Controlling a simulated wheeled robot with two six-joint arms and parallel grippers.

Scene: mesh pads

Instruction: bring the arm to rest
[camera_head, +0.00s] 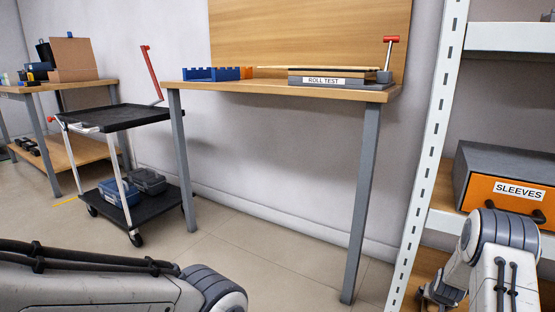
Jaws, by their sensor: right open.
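My right arm comes in at the lower right corner. My right gripper (438,294) points down and left beside the white shelf upright, small and partly cut by the bottom edge. It is open, and I see nothing between its fingers. My left arm lies across the lower left corner. Its gripper is outside the picture.
A wooden table (240,88) holds a "ROLL TEST" block (325,80) and a blue rack (212,74). A black cart (120,117) stands left of it. An orange "SLEEVES" drawer (510,195) sits on the right shelf, close to my right arm. The middle floor is clear.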

